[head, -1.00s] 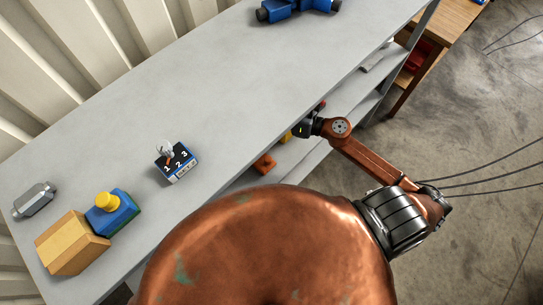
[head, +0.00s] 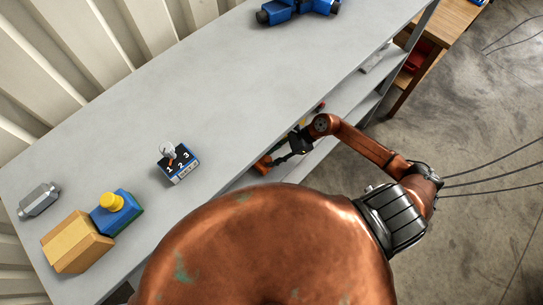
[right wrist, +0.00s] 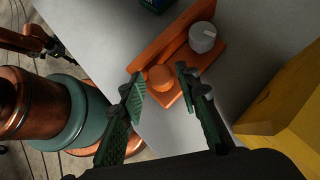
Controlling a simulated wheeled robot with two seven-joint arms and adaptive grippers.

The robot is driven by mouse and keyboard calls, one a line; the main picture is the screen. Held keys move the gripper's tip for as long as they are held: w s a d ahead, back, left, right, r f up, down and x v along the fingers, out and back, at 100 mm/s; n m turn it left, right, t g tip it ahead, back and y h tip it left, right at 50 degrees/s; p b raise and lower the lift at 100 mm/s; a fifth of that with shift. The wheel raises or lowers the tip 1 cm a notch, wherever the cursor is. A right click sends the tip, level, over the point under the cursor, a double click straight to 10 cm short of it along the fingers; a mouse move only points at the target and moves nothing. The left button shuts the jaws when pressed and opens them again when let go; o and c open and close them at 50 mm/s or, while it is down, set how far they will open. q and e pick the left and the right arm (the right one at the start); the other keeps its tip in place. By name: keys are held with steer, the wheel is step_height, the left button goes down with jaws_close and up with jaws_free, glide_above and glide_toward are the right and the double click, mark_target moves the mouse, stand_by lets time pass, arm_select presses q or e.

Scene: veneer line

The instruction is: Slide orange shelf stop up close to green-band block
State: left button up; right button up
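The orange shelf stop (right wrist: 152,55) lies on the grey shelf under the worktop. It has a long upright plate and a round orange knob (right wrist: 160,78). In the head view a small part of the orange stop (head: 262,165) shows beside my right gripper (head: 285,157). In the right wrist view my right gripper (right wrist: 160,80) is open, with its two dark green fingers on either side of the knob and small gaps showing. A dark block with a green edge (right wrist: 155,4) is cut off at the top; I cannot tell if it is the green-band block. My left gripper is out of view.
A grey cylinder (right wrist: 202,37) stands against the stop's plate. A large yellow block (right wrist: 290,115) is close on the right of the right wrist view. The worktop (head: 230,95) overhangs the shelf and holds a numbered switch box (head: 178,163).

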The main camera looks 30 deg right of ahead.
steer(key=shift+w+a+f, duration=0.1)
steer(key=shift+a+f, duration=0.2)
steer(key=shift+c, duration=0.2)
jaws_close()
